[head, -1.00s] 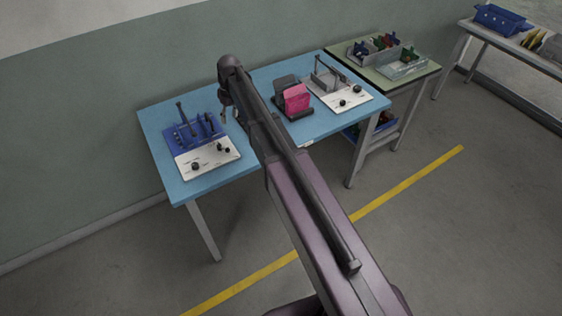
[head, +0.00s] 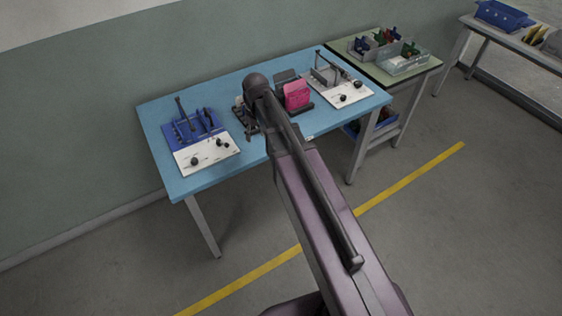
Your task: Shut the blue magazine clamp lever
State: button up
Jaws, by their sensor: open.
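The blue magazine (head: 170,134) stands at the left end of the blue table, on a fixture with a white front panel (head: 206,156). A dark clamp lever (head: 181,108) sticks up from its left part, tilted slightly back. Smaller dark uprights stand to its right. My gripper (head: 250,132) is small and dark below the end of my arm, to the right of the blue fixture and apart from it. It is open, and I see nothing held in it. Its fingertips are hard to make out against dark parts behind them.
A pink block in a dark holder (head: 297,94) and a grey fixture with a white panel (head: 349,93) stand farther right on the blue table (head: 205,184). A green side table (head: 424,68) holds bins. Bare tabletop lies behind the blue fixture.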

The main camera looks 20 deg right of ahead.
jog(key=s+d+f+m+h+b, duration=0.1)
jog(key=s+d+m, duration=0.2)
jog(key=s, duration=0.9)
jog(key=shift+s+d+f+m+t, duration=0.2)
jog(key=shift+d+m+t, duration=0.15)
jog(key=shift+d, duration=0.85)
jog(key=shift+w, duration=0.15)
jog(key=w+a+r+n, duration=0.1)
jog(key=w+a, duration=0.3)
jog(key=w, duration=0.4)
jog(key=w+a+r+n+y+p, duration=0.1)
jog(key=w+a+n, duration=0.1)
jog(key=w+a, duration=0.2)
jog(key=w+a+r+n+y+p, duration=0.1)
jog(key=w+a, duration=0.4)
jog(key=w, duration=0.6)
jog(key=shift+w+n+g, duration=0.3)
jog(key=shift+n+g, duration=0.15)
jog(key=shift+n, duration=0.1)
jog(key=shift+f, duration=0.2)
jog(key=f+b, duration=0.4)
jog(key=s+a+f+b, duration=0.1)
jog(key=f+b, duration=0.3)
jog(key=a+f+b, duration=0.1)
jog(key=f+b, duration=0.4)
jog(key=shift+s+a, duration=0.15)
